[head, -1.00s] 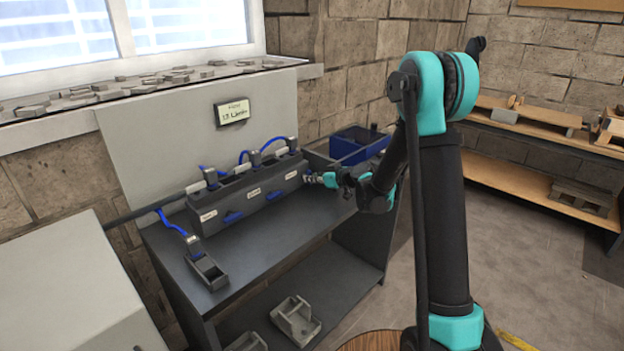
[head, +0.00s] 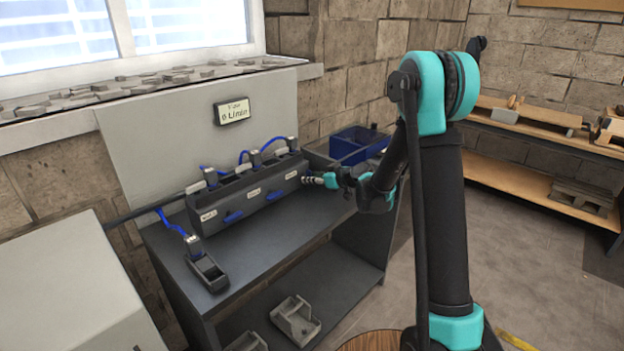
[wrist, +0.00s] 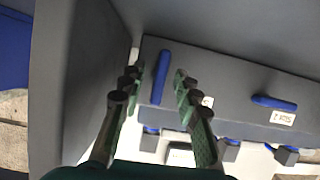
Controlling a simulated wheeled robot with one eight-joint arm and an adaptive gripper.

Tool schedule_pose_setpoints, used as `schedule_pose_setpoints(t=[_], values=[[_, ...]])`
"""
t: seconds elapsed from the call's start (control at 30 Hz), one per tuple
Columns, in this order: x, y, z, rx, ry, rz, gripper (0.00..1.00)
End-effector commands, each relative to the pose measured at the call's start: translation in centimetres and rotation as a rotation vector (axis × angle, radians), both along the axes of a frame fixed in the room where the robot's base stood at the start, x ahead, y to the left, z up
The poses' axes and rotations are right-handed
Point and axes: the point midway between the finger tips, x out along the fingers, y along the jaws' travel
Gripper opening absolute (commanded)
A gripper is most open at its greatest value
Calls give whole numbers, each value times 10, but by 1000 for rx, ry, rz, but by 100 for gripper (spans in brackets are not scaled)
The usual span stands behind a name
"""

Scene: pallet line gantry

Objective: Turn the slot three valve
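The slot three valve's blue handle (wrist: 160,77) is on the front of the dark manifold box (wrist: 222,82), beside a small label. It stands crosswise to the box's long edge. My gripper (wrist: 157,73) is open, with one finger on each side of the handle and a gap visible on both sides. In the head view, my gripper (head: 316,180) is at the box's right end and hides this handle. The slot two handle (wrist: 273,103) lies along the box; it also shows in the head view (head: 277,196), near the left handle (head: 232,217).
The box stands on a dark bench (head: 265,235). A flow display (head: 232,111) hangs on the panel behind it, reading about 8 L/min. A blue bin (head: 357,145) is at the right. A small black holder (head: 208,273) with a blue cable sits at front left.

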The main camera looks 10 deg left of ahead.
Motion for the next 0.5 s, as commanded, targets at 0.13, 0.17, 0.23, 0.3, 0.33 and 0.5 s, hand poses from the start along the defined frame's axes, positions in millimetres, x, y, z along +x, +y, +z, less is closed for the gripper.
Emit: schedule_pose_setpoints(t=[0.13, 0.17, 0.23, 0.3, 0.33, 0.5], values=[[-8, -11, 6, -1, 0, -1, 32], [-11, -15, 7, -1, 0, -1, 32], [-19, -25, 13, 0, 0, -3, 32], [-27, -35, 18, 0, 1, -4, 32], [-31, -40, 21, 0, 1, -4, 32], [-50, -64, 33, 0, 0, -3, 32]])
